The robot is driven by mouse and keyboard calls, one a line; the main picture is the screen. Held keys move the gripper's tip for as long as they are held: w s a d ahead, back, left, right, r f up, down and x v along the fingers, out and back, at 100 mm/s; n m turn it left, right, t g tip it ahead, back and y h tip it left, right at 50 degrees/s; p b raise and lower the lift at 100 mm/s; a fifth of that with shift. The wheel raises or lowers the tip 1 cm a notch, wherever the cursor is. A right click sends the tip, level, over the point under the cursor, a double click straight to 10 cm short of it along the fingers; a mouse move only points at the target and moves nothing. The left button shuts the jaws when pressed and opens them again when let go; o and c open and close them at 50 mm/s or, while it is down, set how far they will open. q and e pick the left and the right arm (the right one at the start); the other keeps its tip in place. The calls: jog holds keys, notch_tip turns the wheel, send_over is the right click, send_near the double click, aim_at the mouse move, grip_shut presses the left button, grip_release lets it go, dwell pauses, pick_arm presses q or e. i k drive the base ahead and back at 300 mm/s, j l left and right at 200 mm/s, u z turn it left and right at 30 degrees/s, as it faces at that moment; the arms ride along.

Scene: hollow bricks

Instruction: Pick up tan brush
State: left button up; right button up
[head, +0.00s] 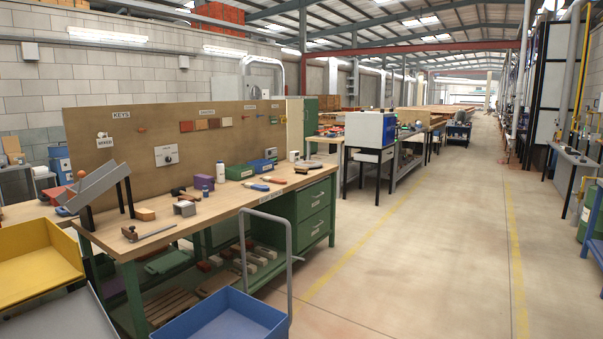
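A long wooden workbench (215,211) on a green frame stands at the left. I cannot pick out the tan brush for certain. A small tan, block-shaped thing (145,214) lies near the bench's left end, beside a grey metal piece (185,208); it is too small to tell whether it is a brush. A long thin tool (148,233) with a brown end lies nearer the front edge. Neither of my grippers is in view.
A blue bin (228,318) with a grey handle post stands before the bench, and a yellow bin (36,262) is at its left. A grey sloped stand (98,186) sits on the bench's left end. The concrete floor (420,250) to the right is clear.

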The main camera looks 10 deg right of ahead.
aim_at(303, 171)
jog(key=i+l+z, duration=0.1)
jog(key=i+z, duration=0.2)
jog(key=i, duration=0.3)
jog(key=i+z, duration=0.35)
jog(key=i, duration=0.2)
jog(key=i+j+z, duration=0.3)
jog(key=i, duration=0.3)
jog(key=i+l+z, duration=0.1)
jog(key=i+z, duration=0.3)
jog(key=i, duration=1.6)
jog(key=i+j+u, duration=0.2)
jog(key=i+u, duration=0.75)
jog(key=i, duration=0.15)
jog(key=i+l+u, duration=0.3)
jog(key=i+u, duration=0.2)
jog(key=i, duration=0.05)
